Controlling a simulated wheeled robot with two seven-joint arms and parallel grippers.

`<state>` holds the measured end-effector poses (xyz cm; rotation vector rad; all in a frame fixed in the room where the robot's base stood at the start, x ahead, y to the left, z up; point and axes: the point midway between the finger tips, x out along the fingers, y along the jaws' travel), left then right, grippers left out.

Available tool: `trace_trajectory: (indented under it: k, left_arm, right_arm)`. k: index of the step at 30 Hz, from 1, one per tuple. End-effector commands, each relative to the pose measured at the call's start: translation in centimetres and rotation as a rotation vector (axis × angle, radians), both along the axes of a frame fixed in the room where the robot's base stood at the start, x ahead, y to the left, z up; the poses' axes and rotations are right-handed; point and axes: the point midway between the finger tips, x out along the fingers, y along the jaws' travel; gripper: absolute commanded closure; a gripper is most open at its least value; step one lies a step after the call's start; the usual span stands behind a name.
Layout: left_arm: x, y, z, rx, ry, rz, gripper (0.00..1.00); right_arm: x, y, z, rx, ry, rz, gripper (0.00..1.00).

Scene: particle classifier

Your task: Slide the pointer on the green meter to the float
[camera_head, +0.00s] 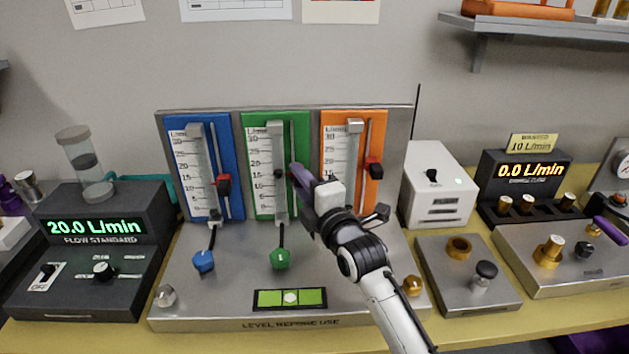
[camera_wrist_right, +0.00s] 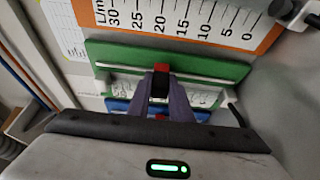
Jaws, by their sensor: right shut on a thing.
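The green meter (camera_head: 262,205) stands in the middle of the panel, between a blue and an orange meter. Its small dark float (camera_head: 278,174) shows in the tube, near the middle of the scale. My right gripper (camera_head: 294,174) is at the green meter's slide rail, to the right of the tube. In the right wrist view its purple fingers (camera_wrist_right: 160,94) are shut on the red and black pointer (camera_wrist_right: 161,69). In the head view the fingers mostly hide the pointer, which seems about level with the float. My left gripper is not in view.
The blue meter (camera_head: 228,136) has its red pointer (camera_head: 223,185) to the left; the orange meter's pointer (camera_head: 373,168) is close right of my gripper. Blue and green knobs (camera_head: 279,259) and a spirit level (camera_head: 290,299) lie below. A white box (camera_head: 438,187) stands right.

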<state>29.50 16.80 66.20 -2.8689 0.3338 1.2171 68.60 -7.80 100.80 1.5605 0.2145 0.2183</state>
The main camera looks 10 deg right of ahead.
Motion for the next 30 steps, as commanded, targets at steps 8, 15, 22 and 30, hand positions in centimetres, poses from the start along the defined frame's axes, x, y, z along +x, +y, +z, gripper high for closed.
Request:
trace_trajectory:
  k: [8, 15, 22, 30]
  left_arm:
    - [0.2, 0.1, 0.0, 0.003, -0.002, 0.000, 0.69]
    - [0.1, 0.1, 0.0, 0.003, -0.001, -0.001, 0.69]
    - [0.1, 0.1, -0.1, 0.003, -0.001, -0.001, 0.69]
    - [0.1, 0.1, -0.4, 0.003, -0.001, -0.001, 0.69]
  right_arm:
    - [-0.1, -0.1, -0.2, -0.001, 0.003, -0.002, 0.62]
    - [-0.1, -0.2, -0.2, -0.002, 0.003, -0.003, 0.62]
    - [-1.7, -0.7, -0.3, -0.005, 0.002, -0.003, 0.62]
    - [-6.7, -2.1, -0.3, -0.003, 0.002, -0.002, 0.62]
